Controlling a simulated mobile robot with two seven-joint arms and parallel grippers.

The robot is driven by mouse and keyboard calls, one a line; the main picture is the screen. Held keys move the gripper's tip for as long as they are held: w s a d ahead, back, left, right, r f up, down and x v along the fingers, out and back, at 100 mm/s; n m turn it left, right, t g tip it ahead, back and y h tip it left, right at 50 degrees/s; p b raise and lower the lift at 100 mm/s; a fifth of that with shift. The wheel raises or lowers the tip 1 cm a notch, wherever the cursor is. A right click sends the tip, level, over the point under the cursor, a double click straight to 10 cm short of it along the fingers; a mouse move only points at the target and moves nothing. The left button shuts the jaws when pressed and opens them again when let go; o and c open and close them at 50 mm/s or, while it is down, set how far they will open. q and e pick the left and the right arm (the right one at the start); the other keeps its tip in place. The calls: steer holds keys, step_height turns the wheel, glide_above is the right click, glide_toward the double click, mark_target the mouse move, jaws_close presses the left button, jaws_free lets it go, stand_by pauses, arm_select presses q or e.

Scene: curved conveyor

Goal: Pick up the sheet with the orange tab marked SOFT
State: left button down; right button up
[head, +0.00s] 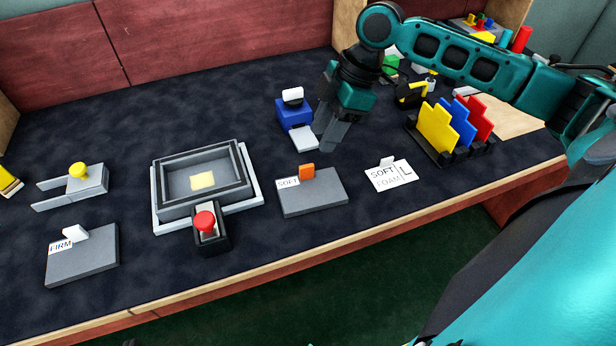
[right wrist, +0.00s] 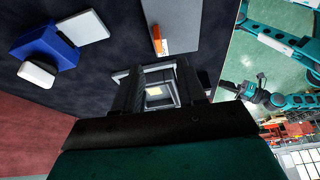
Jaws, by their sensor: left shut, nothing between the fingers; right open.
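The sheet (head: 318,198) is a flat grey slab lying on the dark table top, with an orange tab (head: 307,171) and a white SOFT label at its back edge. In the right wrist view the sheet (right wrist: 182,22) shows at the top, with its orange tab beyond the fingers. My right gripper (head: 331,134) is open and empty, pointing down above the table, behind and slightly right of the sheet and apart from it. My left gripper (right wrist: 232,87) is outside the head view; it appears small and shut in the right wrist view.
A grey FIRM sheet (head: 84,259) with a white tab lies at front left. A grey tray (head: 155,208) with a red-knobbed block (head: 205,225) stands left of the SOFT sheet. A SOFT FOAM card (head: 390,174), blue device (head: 293,112) and coloured upright plates (head: 437,130) are nearby.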

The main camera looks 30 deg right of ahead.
mark_target(308, 166)
steer(key=b+x, duration=0.2)
steer(key=x, duration=0.6)
steer(key=shift+d+f, duration=0.1)
steer(key=shift+f, duration=0.2)
jaws_close()
